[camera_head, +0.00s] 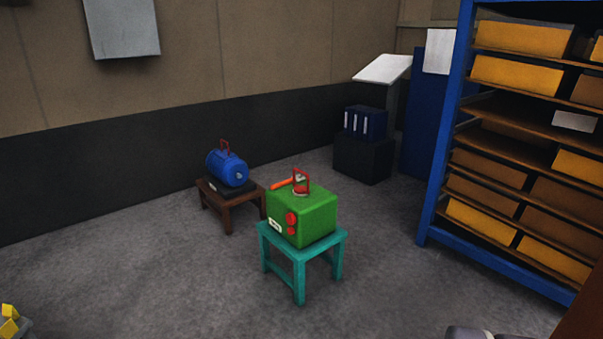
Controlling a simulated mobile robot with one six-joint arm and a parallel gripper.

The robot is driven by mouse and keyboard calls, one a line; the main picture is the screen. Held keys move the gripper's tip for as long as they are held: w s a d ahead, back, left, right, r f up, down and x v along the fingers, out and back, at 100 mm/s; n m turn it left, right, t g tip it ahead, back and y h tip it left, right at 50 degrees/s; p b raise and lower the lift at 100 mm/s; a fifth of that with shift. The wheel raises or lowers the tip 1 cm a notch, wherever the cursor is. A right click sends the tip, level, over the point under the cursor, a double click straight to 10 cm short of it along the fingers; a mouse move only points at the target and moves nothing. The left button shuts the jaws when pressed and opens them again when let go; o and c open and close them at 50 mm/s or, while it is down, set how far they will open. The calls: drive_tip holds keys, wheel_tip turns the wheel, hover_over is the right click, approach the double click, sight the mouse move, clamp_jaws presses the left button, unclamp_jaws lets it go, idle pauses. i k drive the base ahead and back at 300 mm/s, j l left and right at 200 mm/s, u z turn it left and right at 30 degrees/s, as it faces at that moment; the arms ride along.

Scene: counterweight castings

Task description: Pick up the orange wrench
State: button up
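An orange bar-like thing, likely the orange wrench (282,184), shows at the top of a green box (318,215), behind and left of the box's red handle (301,180). It is small, and part of it may be hidden by the handle. I cannot tell whether it lies on the box. The green box has red round parts and a white label on its front and stands on a teal stool (299,258). My gripper is not in view.
A blue tank (227,168) stands on a brown stool (215,208) behind left. A blue shelf rack (446,130) with yellow and brown boxes fills the right. Dark binders (365,122) stand on a black block (363,158) at the back. Grey floor (150,275) is open at front left.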

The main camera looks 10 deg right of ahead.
sight(288, 182)
drive_tip(key=i+j+u, duration=0.2)
drive_tip(key=i+u, duration=0.2)
drive_tip(key=i, duration=0.8)
drive_tip(key=i+l+u, duration=0.2)
drive_tip(key=i+u, duration=0.2)
drive_tip(key=i, duration=0.8)
drive_tip(key=i+l+z, duration=0.1)
drive_tip(key=i+z, duration=0.75)
drive_tip(key=i+j+z, duration=0.2)
drive_tip(key=i+z, duration=0.2)
drive_tip(key=i+j+z, duration=0.7)
drive_tip(key=z, duration=0.15)
